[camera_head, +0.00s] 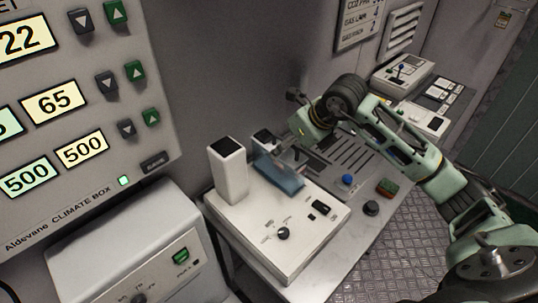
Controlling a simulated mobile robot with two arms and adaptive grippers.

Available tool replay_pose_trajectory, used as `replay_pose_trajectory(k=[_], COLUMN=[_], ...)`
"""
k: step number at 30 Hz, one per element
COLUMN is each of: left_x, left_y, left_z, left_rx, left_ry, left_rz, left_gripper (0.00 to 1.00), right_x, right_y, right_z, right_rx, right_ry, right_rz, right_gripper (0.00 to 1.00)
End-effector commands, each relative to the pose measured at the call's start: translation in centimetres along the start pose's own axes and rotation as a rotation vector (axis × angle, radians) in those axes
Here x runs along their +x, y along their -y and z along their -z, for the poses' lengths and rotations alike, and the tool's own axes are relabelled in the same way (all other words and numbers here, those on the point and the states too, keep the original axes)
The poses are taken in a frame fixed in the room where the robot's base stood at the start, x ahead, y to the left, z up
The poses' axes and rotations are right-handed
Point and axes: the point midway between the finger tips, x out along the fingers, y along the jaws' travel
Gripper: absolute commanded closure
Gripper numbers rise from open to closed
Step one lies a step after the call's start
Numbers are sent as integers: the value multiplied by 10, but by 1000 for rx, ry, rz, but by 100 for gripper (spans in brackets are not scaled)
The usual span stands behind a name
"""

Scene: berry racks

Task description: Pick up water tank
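A blue, see-through piece (281,176), which looks like the water tank, sits tilted at the back of a white bench device (285,222). A white upright block with a dark top (228,172) stands on that device to its left. A smaller white block with a dark top (265,139) is right behind the blue piece. My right arm comes in from the right and bends over the console behind the device. Its wrist end is up and behind the blue piece, apart from it. Its fingers cannot be made out clearly. My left gripper is not in view.
A large climate box panel (85,105) with lit number displays fills the left. A white unit with a green switch (150,255) stands below it. Another device (403,71) stands farther back.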

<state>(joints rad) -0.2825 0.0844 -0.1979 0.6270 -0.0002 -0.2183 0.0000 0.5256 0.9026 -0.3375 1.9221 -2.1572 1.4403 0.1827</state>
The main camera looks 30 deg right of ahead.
Motion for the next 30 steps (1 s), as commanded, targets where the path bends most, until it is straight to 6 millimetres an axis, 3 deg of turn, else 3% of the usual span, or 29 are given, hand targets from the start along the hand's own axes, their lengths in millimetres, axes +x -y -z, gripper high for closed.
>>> replay_pose_trajectory(k=[11, 16, 24, 30], left_x=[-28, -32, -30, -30], left_y=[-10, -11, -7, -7], left_z=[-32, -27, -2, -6], left_rx=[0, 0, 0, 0], left_ry=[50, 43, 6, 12], left_rz=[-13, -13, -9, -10], left_gripper=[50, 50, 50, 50], right_x=[45, 68, 73, 72], right_y=[-5, -4, -3, -3], right_z=[-2, 0, 1, 1], right_rx=[3, 2, 0, 0], right_ry=[-3, -3, -1, -1], right_rz=[-6, -2, 0, 0], right_gripper=[30, 30, 30, 47])
